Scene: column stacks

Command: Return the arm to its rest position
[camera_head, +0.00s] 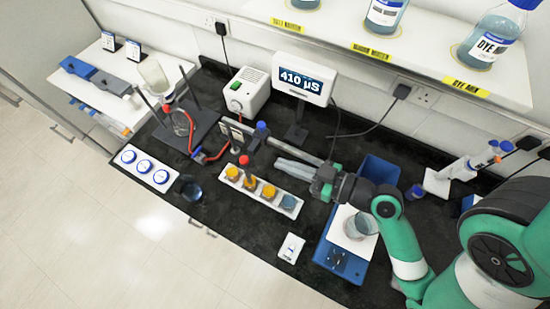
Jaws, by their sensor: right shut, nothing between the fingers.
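My right arm (402,245), green and grey, comes in from the lower right and reaches left over the black bench. Its right gripper (279,163) is shut and empty, above the bench just behind the white rack (262,199) of small vials. A grey tube with a blue end (262,129) lies behind the fingers in the picture; I cannot tell whether they touch. My left gripper is not in view.
A blue tray (320,252) and a glass beaker (360,226) stand below the right forearm. A display reading 410 µS (305,82) stands behind. A stand with red tubing (190,130) is left. Bottles line the shelf (420,58). The front floor is clear.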

